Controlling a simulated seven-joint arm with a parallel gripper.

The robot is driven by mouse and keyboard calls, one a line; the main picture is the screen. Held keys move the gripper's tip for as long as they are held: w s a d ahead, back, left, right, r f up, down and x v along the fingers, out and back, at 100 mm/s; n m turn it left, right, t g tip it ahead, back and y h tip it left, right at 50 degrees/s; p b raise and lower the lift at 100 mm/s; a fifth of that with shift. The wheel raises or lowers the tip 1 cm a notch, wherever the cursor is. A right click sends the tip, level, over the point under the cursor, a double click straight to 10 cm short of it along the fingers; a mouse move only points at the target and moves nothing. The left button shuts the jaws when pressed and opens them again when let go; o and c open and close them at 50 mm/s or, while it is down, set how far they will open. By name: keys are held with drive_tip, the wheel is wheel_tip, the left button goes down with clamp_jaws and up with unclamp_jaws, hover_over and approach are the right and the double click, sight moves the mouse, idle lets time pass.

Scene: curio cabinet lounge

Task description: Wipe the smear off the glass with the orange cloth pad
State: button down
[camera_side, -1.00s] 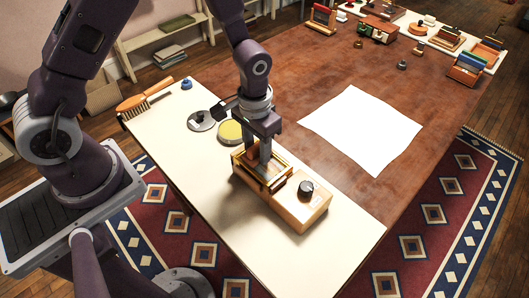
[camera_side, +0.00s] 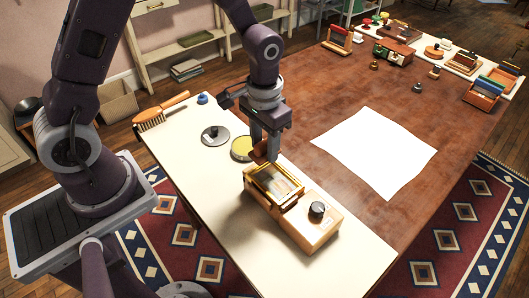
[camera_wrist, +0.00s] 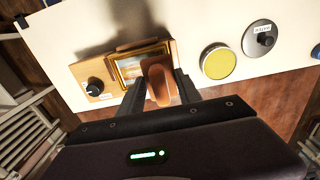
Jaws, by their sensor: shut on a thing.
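My gripper (camera_side: 268,148) is shut on the orange cloth pad (camera_side: 261,152). In the wrist view, the pad (camera_wrist: 160,82) is a rounded orange-brown piece between the two fingers of my gripper (camera_wrist: 161,90). It appears raised, at the end of the frame nearest the yellow disc. The glass (camera_side: 275,182) lies in a gold frame on a wooden box (camera_side: 311,232) with a black knob. It also shows in the wrist view (camera_wrist: 139,67), partly hidden by a finger and the pad. Pale, greyish patches show on the glass; I cannot tell smear from reflection or picture.
A yellow round pad (camera_side: 242,148) and a grey disc with a black knob (camera_side: 215,135) lie on the cream runner beyond the box. A wooden brush (camera_side: 161,111) and blue knob (camera_side: 203,98) lie farther off. A white sheet (camera_side: 375,152) covers clear table at right.

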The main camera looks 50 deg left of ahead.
sight(265, 141)
drive_tip(key=shift+r, duration=0.15)
drive_tip(key=shift+r, duration=1.5)
drive_tip(key=s+a+f, duration=0.3)
drive_tip(key=a+f, duration=0.1)
drive_tip(key=a, duration=0.2)
drive_tip(key=s+a+f, duration=0.3)
drive_tip(key=s+a, duration=0.1)
drive_tip(key=a, duration=0.2)
drive_tip(key=f, duration=1)
drive_tip(key=shift+s+a, duration=0.3)
drive_tip(key=shift+a, duration=0.1)
drive_tip(key=shift+w+f, duration=0.1)
drive_tip(key=shift+f, duration=0.25)
